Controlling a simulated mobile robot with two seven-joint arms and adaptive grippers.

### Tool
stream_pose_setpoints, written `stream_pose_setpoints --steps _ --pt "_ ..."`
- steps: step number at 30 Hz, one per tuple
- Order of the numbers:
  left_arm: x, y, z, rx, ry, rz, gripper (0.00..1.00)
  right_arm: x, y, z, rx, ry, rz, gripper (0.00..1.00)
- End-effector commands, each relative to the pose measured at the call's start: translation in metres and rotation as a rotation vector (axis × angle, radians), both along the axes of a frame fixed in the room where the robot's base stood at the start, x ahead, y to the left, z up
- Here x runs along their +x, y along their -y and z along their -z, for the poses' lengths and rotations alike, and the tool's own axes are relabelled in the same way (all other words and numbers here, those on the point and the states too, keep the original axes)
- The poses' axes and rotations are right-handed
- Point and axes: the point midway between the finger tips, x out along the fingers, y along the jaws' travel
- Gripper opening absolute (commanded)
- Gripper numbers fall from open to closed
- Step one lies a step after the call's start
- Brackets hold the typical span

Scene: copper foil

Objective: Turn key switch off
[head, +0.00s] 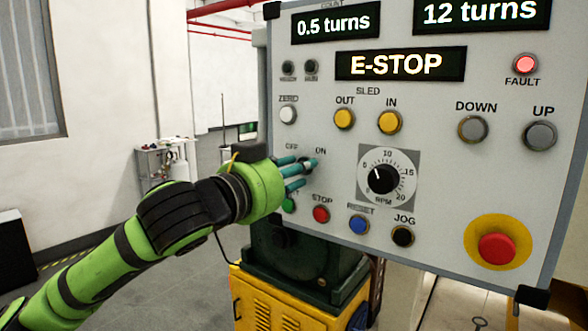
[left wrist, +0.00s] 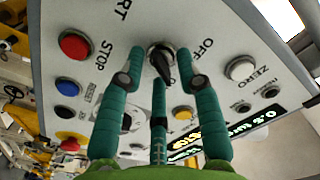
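The key switch, a black lever in a round silver collar (left wrist: 159,64), is on the grey control panel. In the left wrist view it lies between the fingers of my left gripper (left wrist: 160,70). The three teal fingers are spread around it, with visible gaps at the sides; contact at the middle finger is unclear. In the head view my left gripper (head: 312,168) reaches the panel from the left and mostly hides the switch, below the OFF and ON labels. The OFF label also shows in the left wrist view; ON is largely hidden there. My right gripper is out of view.
Close by are the red STOP button (head: 321,214), the white ZERO button (head: 288,114) and the RPM dial (head: 383,179). A large red mushroom button (head: 497,248) is at lower right. The display (head: 400,64) reads E-STOP; the red FAULT lamp (head: 525,64) looks lit.

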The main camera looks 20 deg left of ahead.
Motion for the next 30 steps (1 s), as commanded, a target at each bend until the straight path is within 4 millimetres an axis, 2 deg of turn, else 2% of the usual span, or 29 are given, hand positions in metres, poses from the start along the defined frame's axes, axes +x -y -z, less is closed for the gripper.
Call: stream_pose_setpoints --steps 1,2,3,4,17,23,30 --pt "-0.0001 0.0000 0.0001 0.000 0.000 0.000 0.31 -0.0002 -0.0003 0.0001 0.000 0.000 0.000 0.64" --pt "-0.0001 0.0000 0.0001 0.000 0.000 0.000 0.19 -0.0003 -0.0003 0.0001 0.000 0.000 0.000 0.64" --pt "-0.0002 0.0000 0.0001 0.000 0.000 0.000 0.03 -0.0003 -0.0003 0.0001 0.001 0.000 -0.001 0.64" --pt "-0.0002 0.0000 0.0001 0.000 0.000 0.000 0.00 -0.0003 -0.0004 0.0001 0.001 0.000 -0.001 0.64" --pt "-0.0005 -0.0001 -0.0003 -0.032 -0.010 0.000 0.00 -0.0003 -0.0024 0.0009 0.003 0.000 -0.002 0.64" --pt "-0.0004 0.0005 0.0002 -0.128 -0.043 0.002 0.00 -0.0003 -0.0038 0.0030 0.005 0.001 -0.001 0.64" --pt "-0.0004 0.0007 -0.0007 -0.323 -0.109 0.004 0.00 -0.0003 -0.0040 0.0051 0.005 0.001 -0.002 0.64"
